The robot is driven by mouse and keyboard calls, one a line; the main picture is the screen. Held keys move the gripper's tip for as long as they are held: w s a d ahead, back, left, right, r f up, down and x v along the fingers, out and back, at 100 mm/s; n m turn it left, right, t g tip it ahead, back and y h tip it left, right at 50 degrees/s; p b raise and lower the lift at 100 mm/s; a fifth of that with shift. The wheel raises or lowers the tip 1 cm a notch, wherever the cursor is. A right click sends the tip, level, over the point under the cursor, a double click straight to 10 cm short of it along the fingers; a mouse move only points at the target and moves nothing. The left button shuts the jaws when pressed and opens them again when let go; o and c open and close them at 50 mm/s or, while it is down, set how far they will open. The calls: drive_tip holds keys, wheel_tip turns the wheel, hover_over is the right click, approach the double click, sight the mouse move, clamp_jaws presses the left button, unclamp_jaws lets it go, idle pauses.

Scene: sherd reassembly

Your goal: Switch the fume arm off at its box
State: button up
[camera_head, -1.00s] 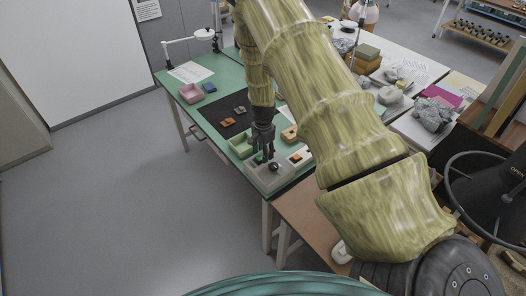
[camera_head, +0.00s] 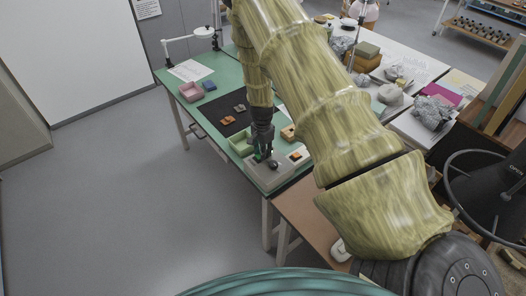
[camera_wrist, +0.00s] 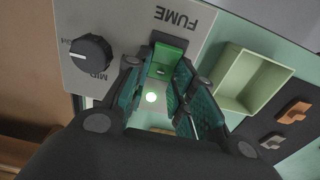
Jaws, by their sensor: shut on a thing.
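The fume arm's grey box (camera_head: 254,176) sits at the near end of the green table. In the wrist view the box (camera_wrist: 205,42) bears the word FUME, upside down, a black knob (camera_wrist: 90,54) with a white pointer, and a green switch (camera_wrist: 167,56). My gripper (camera_head: 265,156) points down over the box. In the wrist view my gripper (camera_wrist: 158,75) has a finger on each side of the green switch and is shut on it. The finger contact is partly hidden.
A pale green open tray (camera_wrist: 250,78) stands beside the box, next to a dark mat (camera_head: 236,122) with orange sherds (camera_wrist: 292,111). A pink tray (camera_head: 190,92) and a blue block (camera_head: 209,86) lie farther back. A small orange piece (camera_head: 295,155) lies right of the box.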

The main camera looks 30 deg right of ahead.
drive_tip(key=shift+s+a+h+b, duration=0.1)
drive_tip(key=shift+a+h+b, duration=0.2)
drive_tip(key=shift+h+b, duration=0.55)
drive_tip(key=shift+a+h+b, duration=0.3)
drive_tip(key=shift+h+b, duration=0.25)
drive_tip(key=shift+h, duration=0.6)
drive_tip(key=shift+r+h+b, duration=0.1)
drive_tip(key=shift+h+b, duration=0.2)
drive_tip(key=shift+h, duration=0.1)
drive_tip(key=o, duration=1)
drive_tip(key=shift+a+r, duration=0.1)
drive_tip(key=shift+r, duration=0.05)
drive_tip(key=shift+a+r, duration=0.1)
drive_tip(key=shift+r, duration=0.15)
drive_tip(key=v, duration=1.1)
drive_tip(key=shift+s+r, duration=0.1)
drive_tip(key=shift+s, duration=0.05)
